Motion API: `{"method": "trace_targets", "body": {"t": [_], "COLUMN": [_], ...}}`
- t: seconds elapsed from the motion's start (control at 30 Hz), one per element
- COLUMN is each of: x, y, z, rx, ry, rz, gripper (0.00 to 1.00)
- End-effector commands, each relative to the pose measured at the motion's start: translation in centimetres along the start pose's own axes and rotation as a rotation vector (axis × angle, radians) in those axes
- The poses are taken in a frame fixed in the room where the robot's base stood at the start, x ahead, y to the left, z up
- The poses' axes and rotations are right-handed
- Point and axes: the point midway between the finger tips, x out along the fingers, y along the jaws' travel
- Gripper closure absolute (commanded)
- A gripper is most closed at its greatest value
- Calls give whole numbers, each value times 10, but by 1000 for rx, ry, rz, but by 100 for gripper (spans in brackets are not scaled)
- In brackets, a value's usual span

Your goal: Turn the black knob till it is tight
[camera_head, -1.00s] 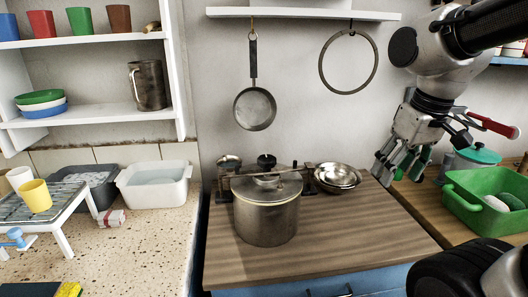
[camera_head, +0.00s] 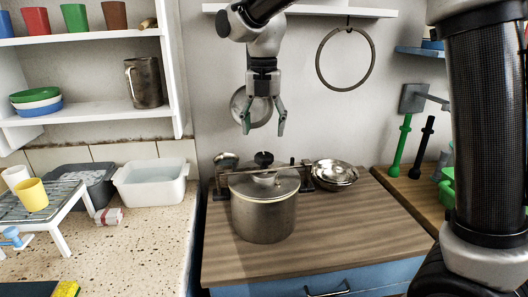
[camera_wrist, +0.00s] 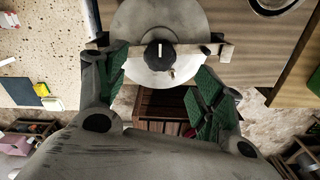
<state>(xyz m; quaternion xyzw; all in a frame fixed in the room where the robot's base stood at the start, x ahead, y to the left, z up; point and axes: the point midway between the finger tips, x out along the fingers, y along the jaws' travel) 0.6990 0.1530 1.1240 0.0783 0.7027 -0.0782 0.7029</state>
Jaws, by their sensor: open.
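The black knob (camera_head: 264,158) stands on top of a clamp bar (camera_head: 292,169) that crosses the lid of a steel pot (camera_head: 264,215). In the wrist view the knob (camera_wrist: 159,55) shows from above as a round black disc with a white line, with the bar (camera_wrist: 190,52) on both sides of it. My gripper (camera_head: 263,124) points down above the knob, its green-padded fingers spread apart and empty. There is a gap between the fingertips and the knob in the head view. How tight the knob is cannot be seen.
The pot stands on a wooden counter (camera_head: 330,235). Steel bowls (camera_head: 335,173) stand to its right and a white basin (camera_head: 153,184) is further left. A pan (camera_head: 251,108) hangs behind my gripper, and a ring (camera_head: 345,60) hangs to the right.

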Motion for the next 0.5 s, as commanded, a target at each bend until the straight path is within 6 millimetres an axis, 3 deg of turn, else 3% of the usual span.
{"method": "trace_targets", "body": {"t": [0.5], "x": [71], "y": [-1], "z": [0], "rx": [-14], "ry": [1], "rz": [-1], "gripper": [32]}}
